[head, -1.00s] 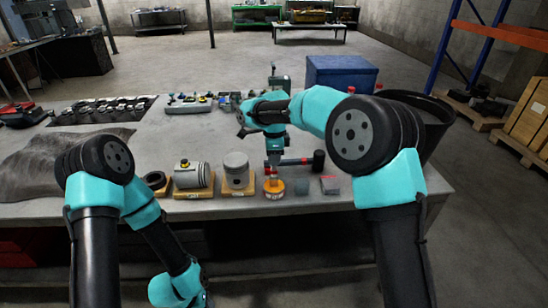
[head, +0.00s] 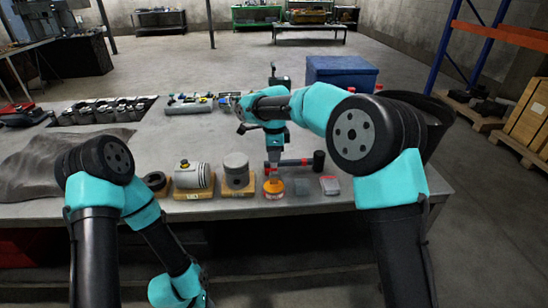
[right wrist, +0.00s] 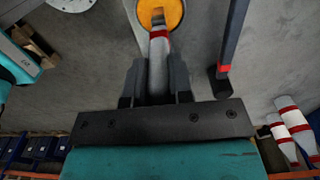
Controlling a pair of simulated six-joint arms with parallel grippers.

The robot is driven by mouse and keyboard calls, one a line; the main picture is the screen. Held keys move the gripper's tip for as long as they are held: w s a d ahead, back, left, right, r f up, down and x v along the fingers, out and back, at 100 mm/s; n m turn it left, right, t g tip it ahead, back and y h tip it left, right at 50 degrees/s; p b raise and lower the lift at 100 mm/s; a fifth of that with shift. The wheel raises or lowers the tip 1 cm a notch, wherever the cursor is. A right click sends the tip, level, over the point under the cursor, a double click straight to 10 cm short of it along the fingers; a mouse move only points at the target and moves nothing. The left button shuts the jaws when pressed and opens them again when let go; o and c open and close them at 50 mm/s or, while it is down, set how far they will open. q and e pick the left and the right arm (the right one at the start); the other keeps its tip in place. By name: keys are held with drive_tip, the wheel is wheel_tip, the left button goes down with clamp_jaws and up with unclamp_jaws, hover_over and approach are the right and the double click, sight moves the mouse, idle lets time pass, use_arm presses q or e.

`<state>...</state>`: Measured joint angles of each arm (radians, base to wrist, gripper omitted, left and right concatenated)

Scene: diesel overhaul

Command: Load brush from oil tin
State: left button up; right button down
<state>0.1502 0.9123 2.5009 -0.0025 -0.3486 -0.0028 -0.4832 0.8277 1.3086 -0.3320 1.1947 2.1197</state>
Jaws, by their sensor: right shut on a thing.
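The oil tin (head: 274,189), orange, stands near the front edge of the bench. It shows as an orange disc (right wrist: 162,10) at the top of the right wrist view. My right gripper (right wrist: 157,85) is shut on the brush, whose grey handle with red bands (right wrist: 159,55) points at the tin. The brush's far end overlaps the tin's opening; how deep it sits I cannot tell. In the head view my right gripper (head: 274,160) is above the tin, pointing down. My left arm hangs at the lower left, its gripper out of frame.
A hammer (head: 318,160) with a red handle and black head lies just behind and right of the tin. A piston (head: 237,170) and a ribbed cylinder part (head: 189,176) stand on wooden blocks to its left. A small red-topped item (head: 329,185) lies to its right.

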drive_tip(key=shift+r, duration=2.7)
